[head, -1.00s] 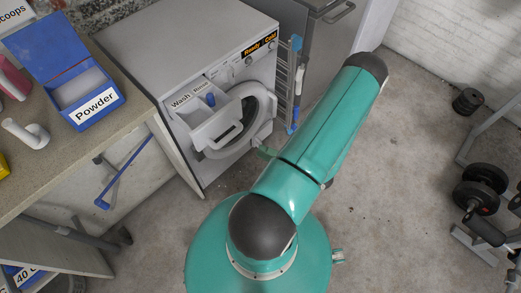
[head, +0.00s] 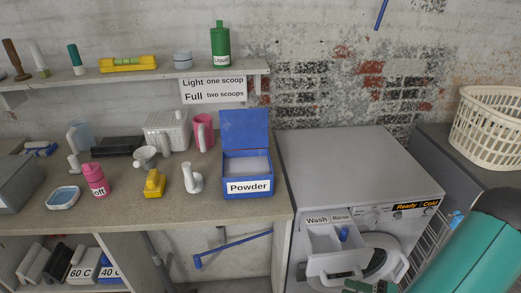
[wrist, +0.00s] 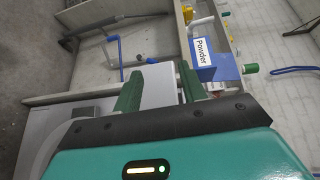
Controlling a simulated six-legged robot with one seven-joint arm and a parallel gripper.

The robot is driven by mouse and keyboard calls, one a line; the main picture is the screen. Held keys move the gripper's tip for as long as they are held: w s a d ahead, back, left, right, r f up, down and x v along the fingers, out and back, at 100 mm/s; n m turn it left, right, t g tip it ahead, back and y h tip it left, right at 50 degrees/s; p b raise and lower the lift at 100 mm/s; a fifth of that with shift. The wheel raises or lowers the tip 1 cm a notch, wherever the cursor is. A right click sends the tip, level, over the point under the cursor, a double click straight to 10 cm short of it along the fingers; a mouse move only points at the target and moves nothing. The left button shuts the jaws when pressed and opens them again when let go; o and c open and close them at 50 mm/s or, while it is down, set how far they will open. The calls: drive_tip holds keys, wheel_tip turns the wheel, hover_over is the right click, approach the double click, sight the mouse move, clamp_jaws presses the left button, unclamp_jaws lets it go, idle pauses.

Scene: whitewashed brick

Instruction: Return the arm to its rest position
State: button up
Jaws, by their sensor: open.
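My gripper (wrist: 160,88) shows in the wrist view with its two green fingers apart and nothing between them. The top of the washing machine lies behind the fingers there. In the head view my teal arm (head: 478,250) reaches in at the lower right, in front of the washing machine (head: 355,170) and its right side. The washer's detergent drawer (head: 325,240) is pulled out, with a small blue piece in it.
A blue powder box (head: 248,188) with its lid up stands on the counter (head: 130,218) left of the washer. Several bottles, cups and scoops stand there. A shelf (head: 150,78) runs above. A cream basket (head: 490,125) sits at the right. The washer's top is clear.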

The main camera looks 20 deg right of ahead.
drive_tip(key=w+a+r+n+g+h, duration=0.3)
drive_tip(key=a+r+n+h, duration=0.1)
drive_tip(key=a+r, duration=0.8)
drive_tip(key=w+a+r+n+g+h, duration=0.3)
drive_tip(key=a+r+h, duration=0.4)
drive_tip(key=a+r, duration=0.5)
wheel_tip(320, 180, up, 5)
drive_tip(key=n+g, duration=0.1)
drive_tip(key=n, duration=0.1)
drive_tip(key=shift+n+h, duration=0.3)
drive_tip(key=shift+d, duration=0.2)
